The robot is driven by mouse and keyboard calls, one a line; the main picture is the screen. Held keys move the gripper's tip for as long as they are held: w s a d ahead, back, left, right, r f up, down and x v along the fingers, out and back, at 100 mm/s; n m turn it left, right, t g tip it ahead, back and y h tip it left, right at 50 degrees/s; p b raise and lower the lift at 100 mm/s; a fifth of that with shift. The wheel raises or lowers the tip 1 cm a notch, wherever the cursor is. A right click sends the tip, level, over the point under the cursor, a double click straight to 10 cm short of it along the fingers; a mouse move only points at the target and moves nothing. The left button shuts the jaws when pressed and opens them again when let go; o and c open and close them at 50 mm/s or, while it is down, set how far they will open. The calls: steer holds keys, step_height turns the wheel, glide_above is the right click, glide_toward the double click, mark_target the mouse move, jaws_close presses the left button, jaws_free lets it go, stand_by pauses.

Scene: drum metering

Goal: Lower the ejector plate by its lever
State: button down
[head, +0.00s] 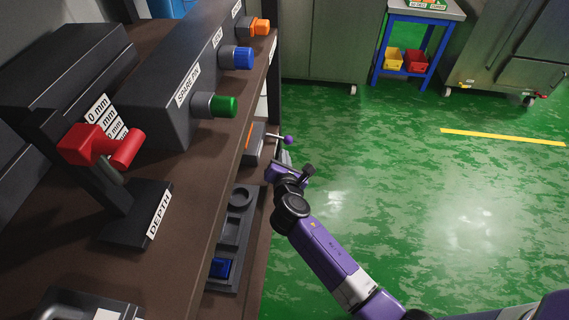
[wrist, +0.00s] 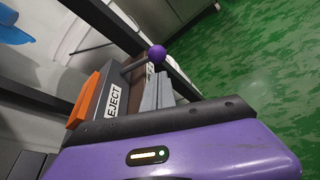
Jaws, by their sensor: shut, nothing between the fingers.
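The eject unit is a grey box (head: 257,148) on the lower shelf in the head view, partly hidden under the upper shelf. In the wrist view its EJECT label (wrist: 116,100) and an orange part (wrist: 90,98) show. Its lever, a thin rod with a purple ball knob (head: 288,139), sticks out past the shelf edge. The purple knob also shows in the wrist view (wrist: 157,53). My gripper (head: 285,158) is shut and empty, just below the knob in the head view. In the wrist view its grey fingers (wrist: 157,92) lie close to the knob; contact cannot be told.
The upper shelf holds a red-handled depth stand (head: 100,146) and a grey housing with green (head: 222,106), blue (head: 243,58) and orange knobs. A dark tray (head: 237,230) with a blue block (head: 220,267) lies below.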

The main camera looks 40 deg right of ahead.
steer(key=shift+b+x, duration=0.4)
steer(key=shift+x, duration=1.8)
steer(key=r+n+p, duration=0.1)
steer(key=p, duration=0.1)
steer(key=r+g+p, duration=0.1)
steer(key=p, duration=0.2)
steer(key=r+n+p, duration=0.1)
steer(key=p, duration=0.1)
steer(key=shift+s+d+n+g+h+p, duration=0.25)
steer(key=shift+s+n+g+h+p, duration=0.05)
steer(key=shift+h+p, duration=0.1)
steer(key=r+n+p, duration=0.1)
steer(key=p, duration=0.2)
steer(key=shift+r+n+g+h, duration=0.2)
steer(key=shift+n+g+h, duration=0.1)
steer(key=shift+g, duration=0.1)
steer(key=shift+r+n+g+h+p, duration=0.45)
steer(key=shift+n+p, duration=0.35)
steer(key=shift+p, duration=0.35)
steer(key=shift+r, duration=0.1)
steer(key=p, duration=0.2)
glide_toward(286, 138)
steer(key=shift+s+d+r, duration=0.15)
steer(key=shift+r, duration=0.45)
